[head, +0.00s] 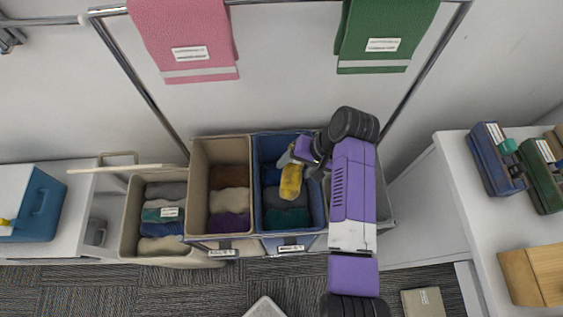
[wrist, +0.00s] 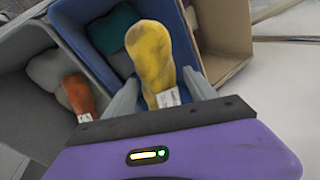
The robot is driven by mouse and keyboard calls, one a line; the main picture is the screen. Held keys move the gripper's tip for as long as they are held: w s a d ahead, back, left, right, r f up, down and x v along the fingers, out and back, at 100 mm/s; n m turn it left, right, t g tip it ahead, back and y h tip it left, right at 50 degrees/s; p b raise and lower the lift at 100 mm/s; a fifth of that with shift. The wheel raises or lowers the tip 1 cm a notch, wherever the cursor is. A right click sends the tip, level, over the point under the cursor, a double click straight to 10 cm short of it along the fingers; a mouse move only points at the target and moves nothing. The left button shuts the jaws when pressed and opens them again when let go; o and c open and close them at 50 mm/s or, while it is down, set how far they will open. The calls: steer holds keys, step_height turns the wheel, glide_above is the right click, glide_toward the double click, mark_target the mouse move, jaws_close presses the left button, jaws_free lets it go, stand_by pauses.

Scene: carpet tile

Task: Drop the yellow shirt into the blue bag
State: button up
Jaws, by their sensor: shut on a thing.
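The yellow shirt (head: 291,181) hangs from my gripper (head: 299,158), over the blue bag (head: 262,222). In the wrist view the shirt (wrist: 151,55) is pinched between the two fingers of my gripper (wrist: 163,97), with a white label near the fingers. The blue bag (wrist: 190,30) lies beyond it in that view and holds folded grey and teal cloths. I cannot tell whether the shirt's lower end touches the cloths inside.
A tan bag (head: 197,215) with brown, cream and purple cloths stands left of the blue bag. A beige bin (head: 131,215) is further left. A grey bin (wrist: 70,30) holding an orange cloth is on the other side. Pink (head: 185,35) and green towels (head: 385,30) hang behind.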

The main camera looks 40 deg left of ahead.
steer(key=shift+f+b, duration=2)
steer(key=shift+f, duration=0.35)
steer(key=o, duration=1.6)
steer(key=shift+v, duration=4)
